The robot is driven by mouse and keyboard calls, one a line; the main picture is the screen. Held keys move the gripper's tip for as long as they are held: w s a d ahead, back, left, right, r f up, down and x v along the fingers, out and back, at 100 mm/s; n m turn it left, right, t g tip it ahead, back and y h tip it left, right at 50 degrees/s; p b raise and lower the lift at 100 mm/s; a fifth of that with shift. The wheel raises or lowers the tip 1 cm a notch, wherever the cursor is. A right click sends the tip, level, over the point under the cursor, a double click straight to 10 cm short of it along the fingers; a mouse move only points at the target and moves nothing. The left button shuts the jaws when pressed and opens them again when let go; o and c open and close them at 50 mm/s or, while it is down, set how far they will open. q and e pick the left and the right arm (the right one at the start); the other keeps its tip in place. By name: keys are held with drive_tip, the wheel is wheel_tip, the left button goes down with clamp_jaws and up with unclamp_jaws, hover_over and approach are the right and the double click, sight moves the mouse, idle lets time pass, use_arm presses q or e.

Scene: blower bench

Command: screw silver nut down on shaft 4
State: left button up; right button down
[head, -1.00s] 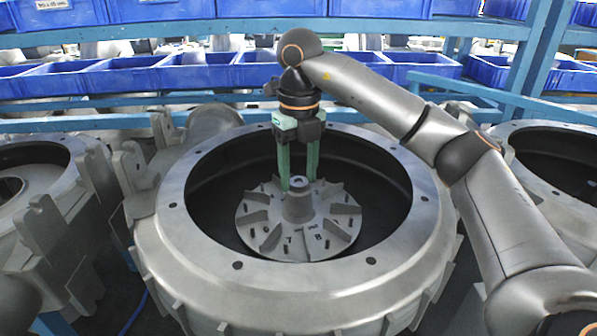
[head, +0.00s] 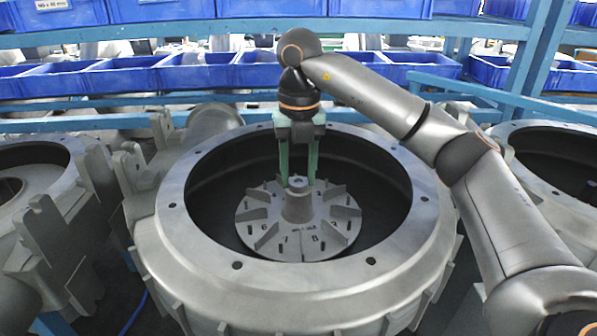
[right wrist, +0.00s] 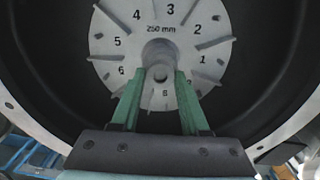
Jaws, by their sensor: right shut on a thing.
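A grey finned wheel (head: 257,214) with numbers on its face lies inside a large round housing (head: 200,240). It also shows in the right wrist view (right wrist: 115,40). A raised hub (head: 298,208) stands at its middle, with a small silver round piece, seemingly the nut (head: 298,181), at its top; it also shows in the wrist view (right wrist: 160,74). My right gripper (head: 298,178) points straight down, its green fingers on either side of that piece, shut on it. The shaft is hidden beneath. My left gripper is out of view.
The housing's raised, bolt-holed rim surrounds the wheel and my right fingers. Similar castings (head: 25,160) (head: 560,150) stand at both sides. Blue bins (head: 120,75) line a blue rack behind. Dark open room lies between wheel and housing wall.

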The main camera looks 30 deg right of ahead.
drive_tip(key=m, duration=2.1)
drive_tip(key=c, duration=0.7)
unclamp_jaws()
